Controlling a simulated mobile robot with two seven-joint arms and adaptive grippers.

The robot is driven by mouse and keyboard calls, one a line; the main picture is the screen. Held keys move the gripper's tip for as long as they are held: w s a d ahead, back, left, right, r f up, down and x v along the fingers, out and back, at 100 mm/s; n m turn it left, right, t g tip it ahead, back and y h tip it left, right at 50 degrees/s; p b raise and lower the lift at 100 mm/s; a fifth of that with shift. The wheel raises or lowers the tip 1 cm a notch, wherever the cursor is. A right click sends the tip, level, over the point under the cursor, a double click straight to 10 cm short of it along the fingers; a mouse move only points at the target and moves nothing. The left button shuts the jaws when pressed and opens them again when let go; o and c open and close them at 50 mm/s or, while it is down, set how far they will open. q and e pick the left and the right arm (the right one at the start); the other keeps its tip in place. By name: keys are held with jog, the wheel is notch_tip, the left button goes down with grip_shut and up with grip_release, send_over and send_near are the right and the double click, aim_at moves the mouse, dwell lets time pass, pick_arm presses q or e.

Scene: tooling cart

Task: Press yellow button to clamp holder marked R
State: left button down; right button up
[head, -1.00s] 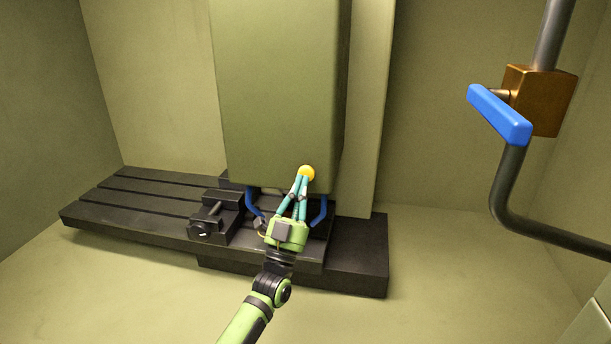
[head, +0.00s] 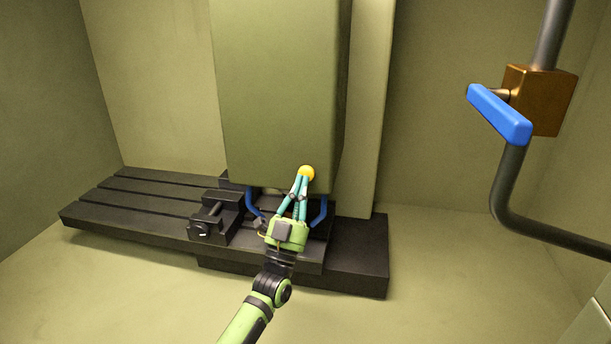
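The yellow button (head: 307,172) is a round knob low on the front of the large olive-green machine head (head: 275,90). My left gripper (head: 303,180) has its teal fingers drawn together, with the tips right at the lower edge of the button. They look to be touching it, but I cannot tell how far it is pressed. Nothing shows between the fingers. The holder marked R cannot be made out; the area under the machine head is partly hidden by my gripper. My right gripper is not in view.
A black slotted table (head: 140,205) with a vise (head: 215,215) lies below the head. Blue curved hoses (head: 319,212) flank my gripper. At the right, a pipe (head: 507,185) carries a brass valve block (head: 540,100) with a blue lever (head: 498,114). The floor in front is clear.

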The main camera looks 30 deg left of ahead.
pick_arm(q)
jog(key=shift+w+a, duration=0.1)
jog(key=shift+w, duration=0.3)
jog(key=shift+w+a+b, duration=0.1)
jog(key=shift+w+b, duration=0.25)
jog(key=shift+b, duration=0.3)
dwell(0.6)
jog(key=shift+s+d+p, duration=0.2)
jog(key=shift+s+p, duration=0.45)
jog(key=shift+s, duration=0.2)
